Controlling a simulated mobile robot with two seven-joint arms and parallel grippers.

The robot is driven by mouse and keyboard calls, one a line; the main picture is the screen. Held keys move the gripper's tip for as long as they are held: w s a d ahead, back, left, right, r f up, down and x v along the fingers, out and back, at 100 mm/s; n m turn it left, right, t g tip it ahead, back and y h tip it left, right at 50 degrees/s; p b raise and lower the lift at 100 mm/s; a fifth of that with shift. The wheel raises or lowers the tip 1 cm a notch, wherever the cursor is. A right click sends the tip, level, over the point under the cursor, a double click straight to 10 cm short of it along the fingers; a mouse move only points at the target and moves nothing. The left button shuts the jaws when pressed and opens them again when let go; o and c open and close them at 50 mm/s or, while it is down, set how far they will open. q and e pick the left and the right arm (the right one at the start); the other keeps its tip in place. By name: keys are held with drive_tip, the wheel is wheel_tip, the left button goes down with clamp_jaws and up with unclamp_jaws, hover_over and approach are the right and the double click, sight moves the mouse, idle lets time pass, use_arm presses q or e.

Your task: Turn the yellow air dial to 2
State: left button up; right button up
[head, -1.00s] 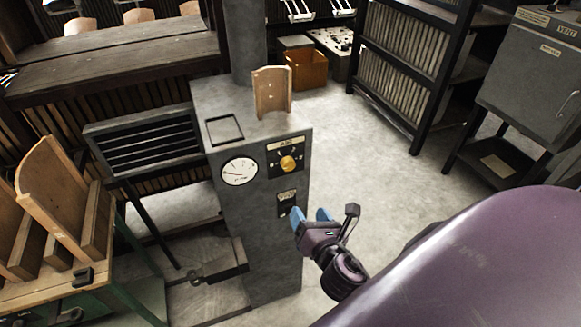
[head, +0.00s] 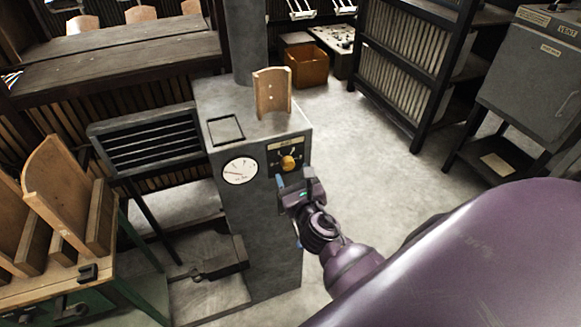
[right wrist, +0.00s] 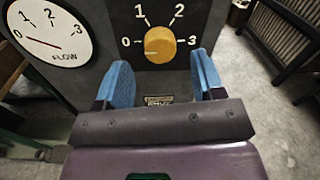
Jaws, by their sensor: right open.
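The yellow air dial (head: 288,163) is on the front of a grey metal cabinet (head: 252,210). In the right wrist view the yellow knob (right wrist: 160,44) sits on a black plate marked 0 to 3. A faint mark on the knob seems to point left, near 0. My right gripper (head: 294,178) is just in front of and below the dial. Its blue fingers (right wrist: 161,80) are open and empty, apart from the knob, one low on either side of it. My left gripper is not in view.
A round flow gauge (head: 240,171) is left of the dial; its needle is near 0 in the right wrist view (right wrist: 45,30). A curved wooden piece (head: 271,93) stands on the cabinet top. A dark rack (head: 405,75) stands beyond. Floor right of the cabinet is clear.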

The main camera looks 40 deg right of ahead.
sight(289, 167)
drive_tip(key=x, duration=0.2)
drive_tip(key=shift+w+d, duration=0.1)
drive_tip(key=shift+w, duration=0.4)
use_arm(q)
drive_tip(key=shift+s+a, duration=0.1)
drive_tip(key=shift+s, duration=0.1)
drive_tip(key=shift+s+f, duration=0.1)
use_arm(e)
drive_tip(key=shift+c, duration=0.3)
drive_tip(key=c, duration=0.9)
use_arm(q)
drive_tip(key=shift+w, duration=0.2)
use_arm(e)
drive_tip(key=shift+o, duration=0.2)
